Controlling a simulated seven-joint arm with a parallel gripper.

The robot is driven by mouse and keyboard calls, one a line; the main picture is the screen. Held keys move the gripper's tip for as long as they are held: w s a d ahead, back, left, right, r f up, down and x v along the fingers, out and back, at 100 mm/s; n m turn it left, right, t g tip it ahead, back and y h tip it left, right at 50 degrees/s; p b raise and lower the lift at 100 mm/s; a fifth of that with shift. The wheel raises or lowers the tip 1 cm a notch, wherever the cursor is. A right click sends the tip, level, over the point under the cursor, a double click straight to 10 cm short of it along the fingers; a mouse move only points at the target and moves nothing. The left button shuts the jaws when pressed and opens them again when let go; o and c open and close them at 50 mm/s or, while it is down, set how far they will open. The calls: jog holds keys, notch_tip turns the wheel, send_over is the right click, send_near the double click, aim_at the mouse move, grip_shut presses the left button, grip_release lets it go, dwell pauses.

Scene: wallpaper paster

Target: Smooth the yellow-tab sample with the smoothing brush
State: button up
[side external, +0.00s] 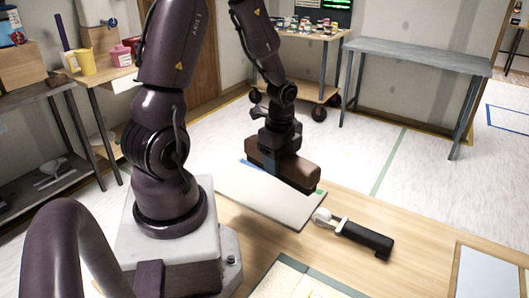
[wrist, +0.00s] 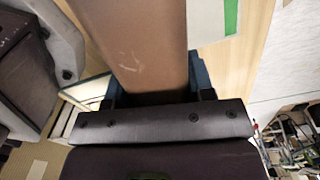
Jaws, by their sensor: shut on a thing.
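My gripper (side external: 279,140) is shut on the smoothing brush (side external: 282,163), a long brown block. The brush is over the far part of a pale grey sample board (side external: 270,205); I cannot tell whether it touches. This board shows a green tab (side external: 319,191) at its right end and a blue mark (side external: 247,163) at its far left. In the wrist view the brush (wrist: 135,40) runs up from my gripper (wrist: 155,97), beside a green strip (wrist: 231,16). A cream sheet (side external: 293,284) with a dark green edge is cut off at the bottom.
A white and black hand tool (side external: 352,234) lies on the wooden table (side external: 415,215) right of the board. A pale framed panel (side external: 490,274) is at the right corner. Bare table lies between them. A shelf with a yellow mug (side external: 82,61) stands at the left.

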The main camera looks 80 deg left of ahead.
jog(key=w+d+m, duration=0.1)
jog(key=d+m, duration=0.3)
jog(key=d, duration=0.6)
jog(key=w+d+m, duration=0.1)
jog(key=d+m, duration=0.3)
jog(key=d, duration=0.6)
jog(key=w+d+m, duration=0.1)
jog(key=d+m, duration=0.3)
jog(key=d, duration=0.6)
jog(key=shift+w+f, duration=0.1)
jog(key=shift+f, duration=0.25)
jog(key=s+d+m, duration=0.3)
jog(key=s+d, duration=0.3)
jog(key=d, duration=0.5)
jog(key=shift+s+d+r+m, duration=0.2)
jog(key=shift+s+d+m, duration=0.15)
jog(key=shift+m, duration=0.05)
jog(key=shift+f, duration=3.25)
